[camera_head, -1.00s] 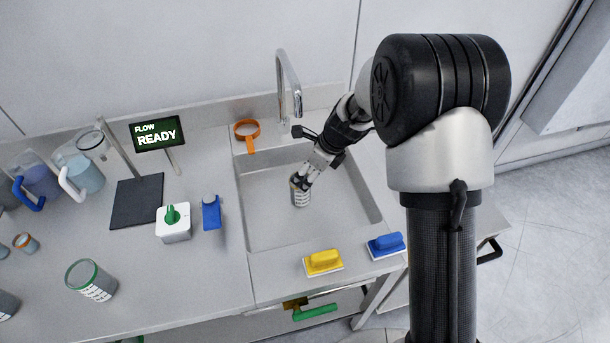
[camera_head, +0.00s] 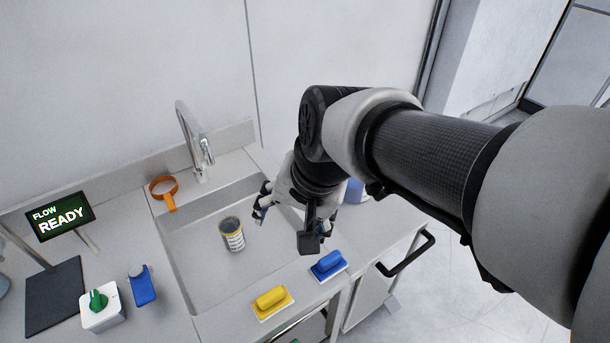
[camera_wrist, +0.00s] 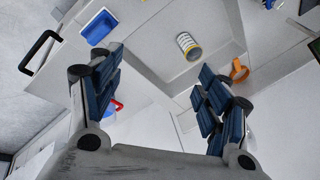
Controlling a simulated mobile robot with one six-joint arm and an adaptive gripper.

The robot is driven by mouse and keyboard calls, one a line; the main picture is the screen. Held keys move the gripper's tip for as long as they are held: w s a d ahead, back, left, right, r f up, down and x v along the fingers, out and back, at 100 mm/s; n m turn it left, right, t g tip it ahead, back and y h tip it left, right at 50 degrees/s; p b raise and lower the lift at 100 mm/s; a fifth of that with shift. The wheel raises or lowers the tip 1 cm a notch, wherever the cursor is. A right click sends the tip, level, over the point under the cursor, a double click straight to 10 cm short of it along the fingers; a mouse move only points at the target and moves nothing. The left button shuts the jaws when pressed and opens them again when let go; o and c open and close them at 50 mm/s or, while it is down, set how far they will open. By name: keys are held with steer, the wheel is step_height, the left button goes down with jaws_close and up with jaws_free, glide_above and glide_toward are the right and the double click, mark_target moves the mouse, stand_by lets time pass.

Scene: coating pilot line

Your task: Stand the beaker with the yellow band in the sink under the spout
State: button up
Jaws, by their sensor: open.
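The beaker with the yellow band (camera_head: 232,236) stands upright on the sink floor (camera_head: 196,268), in front of the spout (camera_head: 190,135). I cannot tell whether it is straight below the spout's tip. It also shows in the wrist view (camera_wrist: 190,49), with a yellow rim and dark scale marks. My gripper (camera_head: 280,218) is to the right of the beaker in the head view, apart from it, open and empty. In the wrist view its blue-padded fingers (camera_wrist: 160,85) are spread with nothing between them.
An orange ring with a handle (camera_head: 169,201) lies on the sink's back left edge. A yellow scrubber (camera_head: 271,300) and a blue scrubber (camera_head: 328,264) lie along the front. A green-knob box (camera_head: 100,305), a blue item (camera_head: 142,286) and a READY sign (camera_head: 60,216) stand left.

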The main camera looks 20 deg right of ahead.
steer(key=s+d+n+h, duration=0.1)
steer(key=s+d+n, duration=0.1)
steer(key=s, duration=0.3)
steer(key=s+d+n, duration=0.2)
steer(key=s+n, duration=0.2)
steer(key=s, duration=0.1)
steer(key=shift+s+d+n+t+h, duration=0.25)
steer(key=shift+s+n+t+h, duration=0.05)
steer(key=shift+s+t+h, duration=0.1)
